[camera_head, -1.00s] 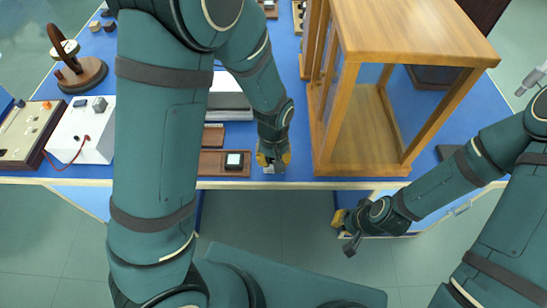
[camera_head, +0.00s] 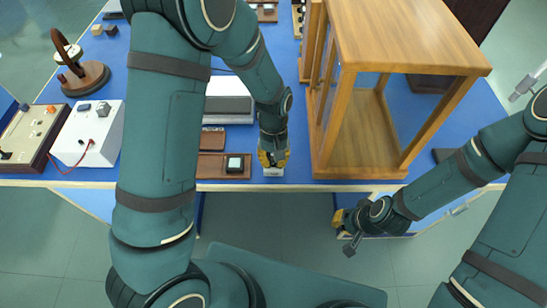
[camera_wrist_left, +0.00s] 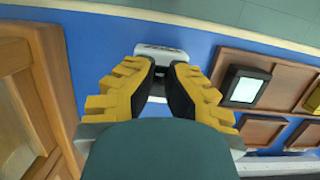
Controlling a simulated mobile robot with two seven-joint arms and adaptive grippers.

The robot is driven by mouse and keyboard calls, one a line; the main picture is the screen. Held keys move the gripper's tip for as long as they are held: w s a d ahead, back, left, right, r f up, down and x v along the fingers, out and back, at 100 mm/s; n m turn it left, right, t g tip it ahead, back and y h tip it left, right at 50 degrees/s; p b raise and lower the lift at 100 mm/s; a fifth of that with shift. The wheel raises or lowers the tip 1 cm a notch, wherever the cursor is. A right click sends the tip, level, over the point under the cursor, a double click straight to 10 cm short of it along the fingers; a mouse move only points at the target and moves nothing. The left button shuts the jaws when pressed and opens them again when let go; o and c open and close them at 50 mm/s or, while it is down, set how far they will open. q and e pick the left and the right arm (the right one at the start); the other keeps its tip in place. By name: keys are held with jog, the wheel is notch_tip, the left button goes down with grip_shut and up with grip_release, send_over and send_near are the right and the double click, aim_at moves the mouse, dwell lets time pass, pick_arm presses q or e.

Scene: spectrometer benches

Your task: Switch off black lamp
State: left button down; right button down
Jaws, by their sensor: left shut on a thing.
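My left gripper (camera_head: 272,157) points down at the front edge of the blue table. It is shut on a small white block (camera_head: 273,171). In the left wrist view, the fingers (camera_wrist_left: 163,72) close around the near side of this white block (camera_wrist_left: 160,50). A small black box with a bright pale face (camera_head: 235,163) sits on a brown wooden board, just left of the gripper. It also shows in the left wrist view (camera_wrist_left: 246,88). I cannot tell for certain which thing is the black lamp. My right gripper (camera_head: 344,229) hangs in front of the table, away from these things.
A tall wooden cabinet with open or clear sides (camera_head: 360,160) stands close right of my left gripper. A white box with a red lead (camera_head: 90,135) and a round brown stand (camera_head: 86,78) are at the left. A white-topped grey box (camera_head: 229,100) lies behind the wooden boards.

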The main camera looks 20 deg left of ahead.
pick_arm(q)
jog(key=shift+s+f, duration=0.15)
jog(key=c, duration=0.8)
grip_release()
jog(key=v, duration=1.2)
jog(key=shift+w, duration=0.35)
jog(key=shift+s, duration=0.1)
